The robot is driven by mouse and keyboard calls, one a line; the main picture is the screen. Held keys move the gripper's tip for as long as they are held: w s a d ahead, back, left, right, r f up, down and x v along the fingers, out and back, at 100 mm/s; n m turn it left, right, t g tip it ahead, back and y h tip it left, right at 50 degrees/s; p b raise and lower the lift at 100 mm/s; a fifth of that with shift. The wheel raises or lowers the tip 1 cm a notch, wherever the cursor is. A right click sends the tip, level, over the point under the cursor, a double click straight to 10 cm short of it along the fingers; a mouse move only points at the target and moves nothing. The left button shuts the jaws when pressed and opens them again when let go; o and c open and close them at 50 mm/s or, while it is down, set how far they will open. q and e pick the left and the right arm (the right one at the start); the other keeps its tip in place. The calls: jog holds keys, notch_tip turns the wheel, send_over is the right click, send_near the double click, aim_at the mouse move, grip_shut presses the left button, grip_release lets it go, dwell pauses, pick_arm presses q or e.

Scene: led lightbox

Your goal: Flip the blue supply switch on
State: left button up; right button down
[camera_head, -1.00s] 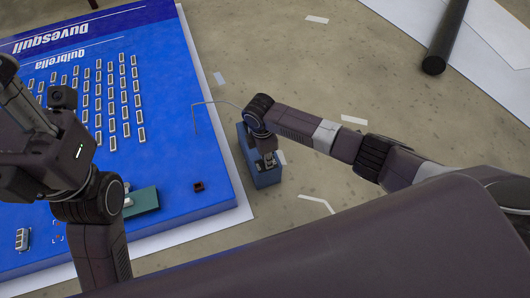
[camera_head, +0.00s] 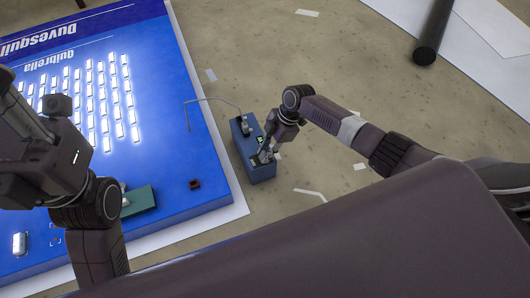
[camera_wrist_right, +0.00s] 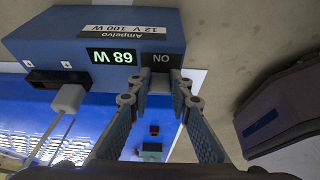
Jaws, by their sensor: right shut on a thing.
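The blue supply (camera_head: 262,174) stands on the floor beside the lightbox. In the right wrist view it appears upside down (camera_wrist_right: 110,30), its green display (camera_wrist_right: 111,57) lit and reading about 68 W. A label (camera_wrist_right: 161,58) beside the display reads ON. My right gripper (camera_head: 264,156) is at the supply's top; in the wrist view its fingertips (camera_wrist_right: 160,88) are closed on the small grey switch (camera_wrist_right: 165,74) below that label. The fingertips partly hide the switch. My left gripper (camera_head: 40,150) is at the left over the lightbox; its fingertips cannot be made out.
The blue lightbox panel (camera_head: 160,150) carries rows of lit white LED modules (camera_head: 103,100). A wire (camera_head: 215,98) arches from the panel to a grey plug (camera_wrist_right: 68,98) at the supply. A teal block (camera_head: 140,201) and a small dark box (camera_head: 195,184) sit on the panel.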

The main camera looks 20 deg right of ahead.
jog(key=shift+a, duration=0.1)
jog(key=c, duration=1.8)
grip_release()
jog(key=shift+o, duration=0.2)
jog(key=shift+r, duration=0.1)
jog(key=v, duration=1.2)
